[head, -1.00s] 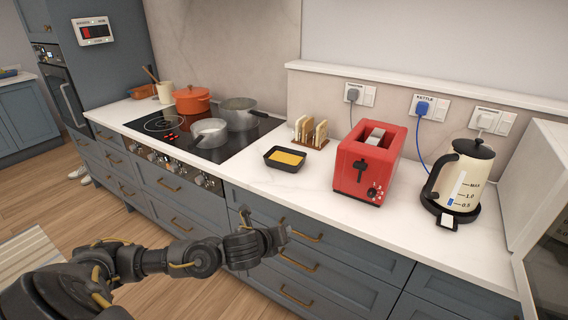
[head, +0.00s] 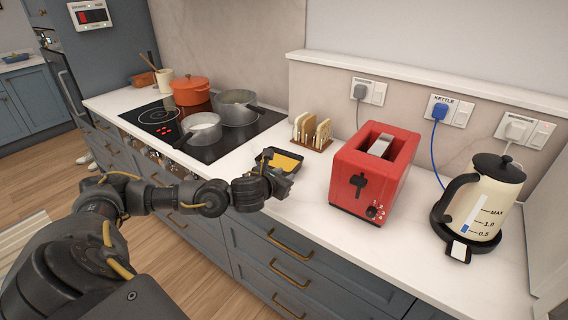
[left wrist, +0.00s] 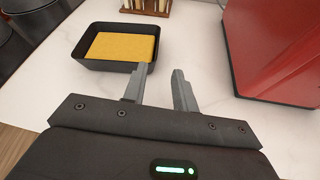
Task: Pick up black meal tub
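The black meal tub (head: 268,157) is a small dark tray with yellow food in it, on the white counter between the hob and the red toaster. It also shows at the upper left of the left wrist view (left wrist: 106,64). My left gripper (head: 290,172) is at the tub's front right side in the head view and hides part of it. In the left wrist view its fingers (left wrist: 158,84) are apart with only bare counter between them. The left fingertip is close to the tub's near right corner; I cannot tell whether it touches. My right gripper is not in view.
A red toaster (head: 376,172) stands right of the tub, a toast rack (head: 312,133) behind it. A cream kettle (head: 484,205) is farther right. Pans (head: 203,130) and an orange pot (head: 190,92) stand on the hob. Counter in front of the toaster is clear.

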